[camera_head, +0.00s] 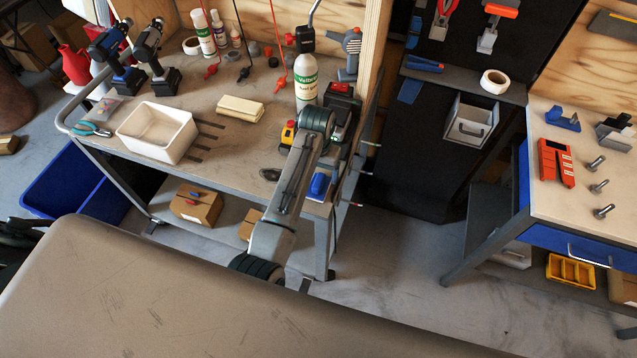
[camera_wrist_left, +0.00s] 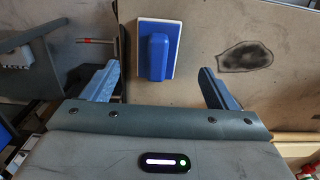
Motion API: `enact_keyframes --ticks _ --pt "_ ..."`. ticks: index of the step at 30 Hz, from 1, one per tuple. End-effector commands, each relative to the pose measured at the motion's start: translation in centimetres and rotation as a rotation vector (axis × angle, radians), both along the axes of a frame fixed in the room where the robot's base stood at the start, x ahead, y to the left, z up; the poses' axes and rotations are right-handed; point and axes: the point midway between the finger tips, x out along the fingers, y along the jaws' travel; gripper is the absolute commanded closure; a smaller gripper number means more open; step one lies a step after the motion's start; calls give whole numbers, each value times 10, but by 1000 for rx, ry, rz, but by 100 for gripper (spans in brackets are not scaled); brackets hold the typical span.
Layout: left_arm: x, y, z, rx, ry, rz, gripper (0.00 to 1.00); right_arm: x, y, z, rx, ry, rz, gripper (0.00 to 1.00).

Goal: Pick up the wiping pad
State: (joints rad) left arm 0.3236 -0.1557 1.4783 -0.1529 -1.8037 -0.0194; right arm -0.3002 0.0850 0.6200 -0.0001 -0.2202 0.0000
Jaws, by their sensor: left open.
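The wiping pad (camera_wrist_left: 146,70) is a white-edged blue plate with a raised blue handle block, lying flat on a worn tan surface in the left wrist view. In the head view its blue handle (camera_head: 319,184) shows near the front right corner of the workbench cart (camera_head: 240,165), beside my left arm. My left gripper (camera_wrist_left: 159,74) is open, with one finger on either side of the pad and clear space between each finger and it. No contact shows. In the head view my left arm's links largely hide this gripper. My right gripper is not in view.
A white bin (camera_head: 158,132), a cream block (camera_head: 241,108), and a white bottle (camera_head: 306,80) stand on the cart. A yellow and red tool (camera_head: 288,133) is close to my arm. A dark stain (camera_wrist_left: 246,56) lies right of the pad. The cart's edge is near the pad.

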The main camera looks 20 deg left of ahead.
Motion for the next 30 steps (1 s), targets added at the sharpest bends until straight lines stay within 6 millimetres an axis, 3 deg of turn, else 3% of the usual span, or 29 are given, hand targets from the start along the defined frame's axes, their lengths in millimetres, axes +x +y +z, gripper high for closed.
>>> enact_keyframes --ticks 8,16,25,30 --pt "0 -2 -20 -1 4 -1 20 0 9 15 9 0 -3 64" --pt "2 -4 -54 -1 1 0 20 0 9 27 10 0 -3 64" --pt "2 -4 -60 -1 -1 0 20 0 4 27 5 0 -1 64" --pt "2 -4 -60 -1 -1 0 51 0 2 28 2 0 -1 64"
